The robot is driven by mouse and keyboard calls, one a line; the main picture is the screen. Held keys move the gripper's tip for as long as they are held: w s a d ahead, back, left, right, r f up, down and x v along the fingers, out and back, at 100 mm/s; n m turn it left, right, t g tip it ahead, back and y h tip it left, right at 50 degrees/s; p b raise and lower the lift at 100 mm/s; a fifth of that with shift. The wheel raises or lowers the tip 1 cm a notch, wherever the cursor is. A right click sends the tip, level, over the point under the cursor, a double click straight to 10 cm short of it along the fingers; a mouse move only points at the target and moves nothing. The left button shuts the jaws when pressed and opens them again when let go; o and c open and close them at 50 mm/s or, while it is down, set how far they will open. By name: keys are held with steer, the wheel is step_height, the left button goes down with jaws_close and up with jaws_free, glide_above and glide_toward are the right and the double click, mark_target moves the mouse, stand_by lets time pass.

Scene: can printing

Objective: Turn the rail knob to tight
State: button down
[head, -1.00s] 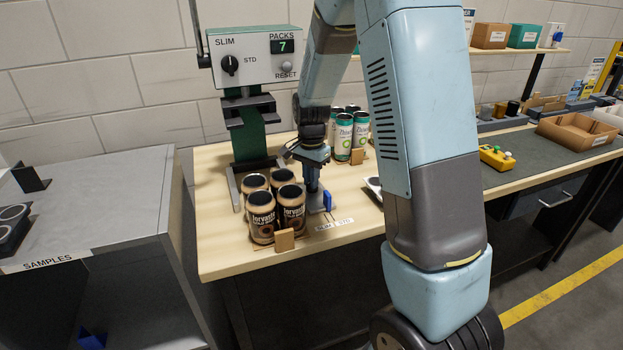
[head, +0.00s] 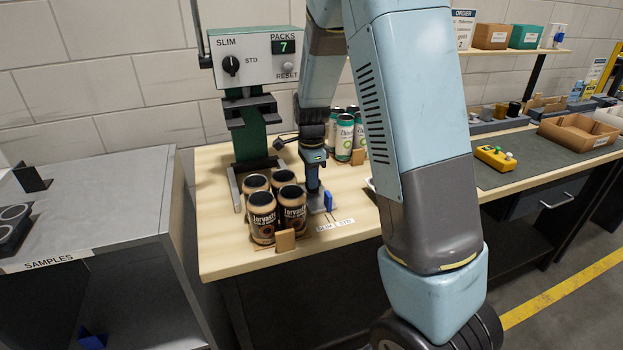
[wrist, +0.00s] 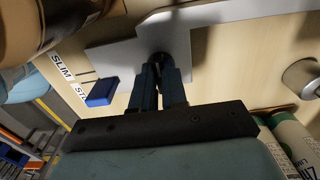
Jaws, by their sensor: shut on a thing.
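The rail knob (wrist: 160,60) is a small dark round piece on a pale metal plate (wrist: 118,62) in the wrist view. The two fingers of my gripper (wrist: 161,82) are shut on it from above and hide most of it. In the head view my gripper (head: 313,187) points down at the plate, and the knob is hidden there. A blue block (head: 328,201) sits beside the fingers at the plate's edge, near the SLIM and STD label (head: 335,225). It also shows in the wrist view (wrist: 101,92). I cannot read any tight mark.
Several brown cans (head: 262,218) stand close left of my gripper, with a wooden block (head: 285,241) in front. Green and white cans (head: 344,138) stand behind it. The green press with its control box (head: 250,68) stands at the back left. Bare tabletop (head: 225,245) shows at front left.

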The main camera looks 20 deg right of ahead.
steer(key=shift+w, duration=0.1)
stand_by(0.3)
steer(key=c, duration=1.2)
jaws_free()
steer(key=shift+o, duration=0.2)
step_height(320, 180, up, 14)
steer(key=s+d+r+n+t, duration=0.1)
steer(key=s+r+n, duration=0.4)
steer(key=s, duration=0.9)
steer(key=s+d+r+n+t, duration=0.2)
steer(key=s+r+n+t, duration=0.2)
steer(key=s+n, duration=0.8)
steer(key=shift+s+d+r+t, duration=0.2)
steer(key=shift+s+r+t, duration=0.15)
steer(key=shift+s, duration=0.85)
